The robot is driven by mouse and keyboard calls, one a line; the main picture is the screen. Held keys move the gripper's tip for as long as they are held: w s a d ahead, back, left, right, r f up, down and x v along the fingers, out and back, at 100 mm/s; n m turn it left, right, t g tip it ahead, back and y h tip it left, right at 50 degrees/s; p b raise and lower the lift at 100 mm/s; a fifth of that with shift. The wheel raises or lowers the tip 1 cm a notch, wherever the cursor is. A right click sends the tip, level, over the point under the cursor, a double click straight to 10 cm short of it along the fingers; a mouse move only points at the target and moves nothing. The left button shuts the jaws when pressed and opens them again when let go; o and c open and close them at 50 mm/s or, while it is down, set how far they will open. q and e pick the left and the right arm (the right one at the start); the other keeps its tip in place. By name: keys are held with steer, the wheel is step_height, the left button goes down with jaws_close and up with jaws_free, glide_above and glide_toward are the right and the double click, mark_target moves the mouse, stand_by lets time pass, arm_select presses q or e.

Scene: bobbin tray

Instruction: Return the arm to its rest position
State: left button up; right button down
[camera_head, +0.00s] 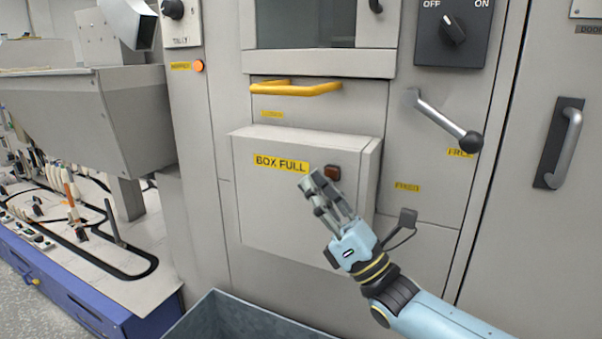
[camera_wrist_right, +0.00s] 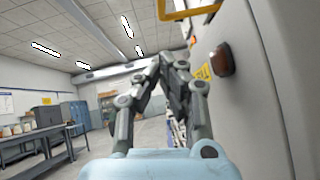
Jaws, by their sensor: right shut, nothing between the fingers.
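My right gripper (camera_head: 316,183) is in front of the box marked BOX FULL (camera_head: 258,205) on the machine's front, with its fingers up beside the box's dark red button (camera_head: 333,172). The fingers are shut and hold nothing. In the right wrist view the closed fingers (camera_wrist_right: 172,62) point out into the room, and the red-brown button (camera_wrist_right: 222,58) is to their right on the pale box face. I cannot tell the exact gap between fingers and box. My left gripper does not show in the head view.
A yellow handle (camera_head: 296,89) is above the box. A lever with a dark knob (camera_head: 471,142) and a door handle (camera_head: 564,144) stick out on the right. A grey-blue bin (camera_head: 215,312) stands below. A blue-sided machine bed (camera_head: 60,296) is at left.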

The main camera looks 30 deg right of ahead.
steer(key=shift+s+f, duration=0.1)
stand_by(0.5)
steer(key=s+d+f+m+g+h, duration=0.1)
steer(key=s+f+m+g+h, duration=0.35)
steer(key=f, duration=0.85)
steer(key=s+f+m+g+h, duration=0.25)
steer(key=s+f+m, duration=0.35)
steer(key=f, duration=0.7)
steer(key=s+d+f+m+g+h, duration=0.15)
steer(key=s+f+m+g, duration=0.35)
steer(key=f, duration=0.8)
steer(key=s+f+m+g, duration=0.4)
steer(key=s+f+m, duration=0.2)
steer(key=s, duration=0.4)
steer(key=s+f+m+g+h, duration=0.1)
steer(key=s+f+m+g, duration=0.3)
steer(key=s, duration=0.7)
steer(key=s+a+f+m+g, duration=0.1)
steer(key=s+f+m+g, duration=0.3)
steer(key=s+f+m, duration=0.4)
steer(key=shift+s+m+g, duration=0.4)
steer(key=shift+s+m, duration=1.2)
steer(key=shift+m, duration=0.05)
steer(key=shift+a+f+h, duration=0.1)
steer(key=shift+h, duration=0.15)
